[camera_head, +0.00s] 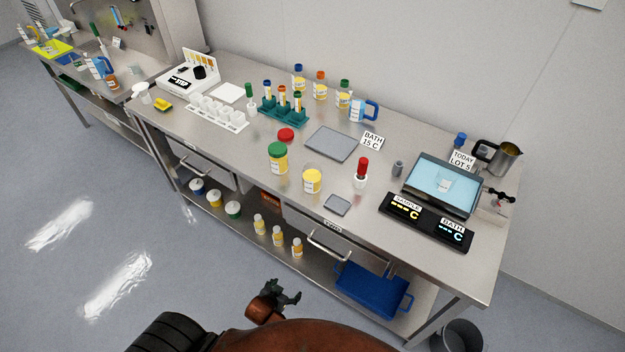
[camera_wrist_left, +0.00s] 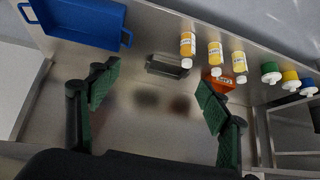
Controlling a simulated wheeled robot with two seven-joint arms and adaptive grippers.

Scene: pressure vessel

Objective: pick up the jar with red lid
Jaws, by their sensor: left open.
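A red lid (camera_head: 286,135) lies flat on the steel bench top in the head view. I see no jar clearly under it. In front of it stand a jar with a green lid (camera_head: 278,158) and a jar of yellow contents with a pale top (camera_head: 312,181). My left gripper (camera_head: 287,293) is low in front of the bench, well apart from these jars. In the left wrist view its two green-padded fingers (camera_wrist_left: 158,95) are spread with nothing between them. That view faces the lower shelf, and the red lid is not in it. My right gripper is not in view.
The lower shelf holds a blue crate (camera_head: 372,290), several yellow bottles (camera_head: 278,236), an orange box (camera_wrist_left: 219,80) and jars with coloured lids (camera_head: 215,197). A drawer handle (camera_head: 328,246) juts from the bench front. A red-topped bottle (camera_head: 361,172) and grey pad (camera_head: 337,205) stand near the jars.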

